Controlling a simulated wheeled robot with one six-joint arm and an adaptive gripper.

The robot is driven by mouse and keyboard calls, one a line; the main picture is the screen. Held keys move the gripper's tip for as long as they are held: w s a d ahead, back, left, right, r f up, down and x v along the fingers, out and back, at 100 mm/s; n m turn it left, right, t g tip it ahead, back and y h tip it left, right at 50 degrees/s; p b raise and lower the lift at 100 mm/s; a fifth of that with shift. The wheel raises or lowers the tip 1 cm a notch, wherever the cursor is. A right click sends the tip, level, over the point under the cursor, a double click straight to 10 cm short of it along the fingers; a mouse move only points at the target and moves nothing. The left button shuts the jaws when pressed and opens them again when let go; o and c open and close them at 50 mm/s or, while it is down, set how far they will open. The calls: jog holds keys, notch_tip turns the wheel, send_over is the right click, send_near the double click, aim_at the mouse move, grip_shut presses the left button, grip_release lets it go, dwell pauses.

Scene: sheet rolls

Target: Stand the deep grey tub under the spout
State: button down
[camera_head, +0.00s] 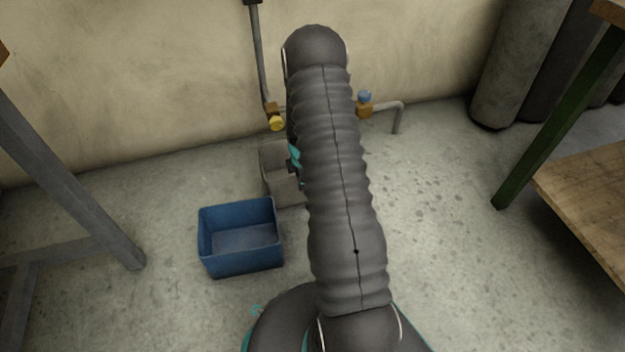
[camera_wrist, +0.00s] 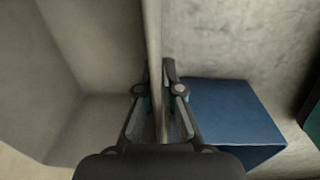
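The deep grey tub (camera_head: 274,158) is by the wall in the head view, behind the blue tub and partly hidden by my arm. In the wrist view the grey tub (camera_wrist: 95,45) fills the left side, with its wall running between my fingers. My gripper (camera_wrist: 157,80) is closed on that wall, one finger on each side. In the head view only a sliver of my gripper (camera_head: 296,168) shows at the tub. A grey pipe spout (camera_head: 397,118) bends down near the wall, right of my arm. Whether the tub touches the floor is unclear.
A blue tub (camera_head: 240,262) stands on the floor in front and left of the grey one. A pipe with a yellow valve (camera_head: 277,123) and a blue tap (camera_head: 365,97) are at the wall. A green-legged bench (camera_head: 560,115) stands right. Floor below the spout looks clear.

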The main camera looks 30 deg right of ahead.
jog(key=shift+w+a+f+b, duration=0.15)
jog(key=shift+w+a+f, duration=0.3)
jog(key=shift+w, duration=0.9)
jog(key=shift+w+a+f+b, duration=0.2)
jog(key=shift+w+f, duration=0.4)
jog(key=shift+w, duration=0.7)
jog(key=shift+w+a+f+b, duration=0.1)
jog(key=shift+w+a+f, duration=0.35)
jog(key=shift+w, duration=0.9)
jog(key=c, duration=1.2)
grip_release()
jog(key=shift+c, duration=0.2)
notch_tip(320, 180, up, 12)
jog(key=shift+s, duration=0.15)
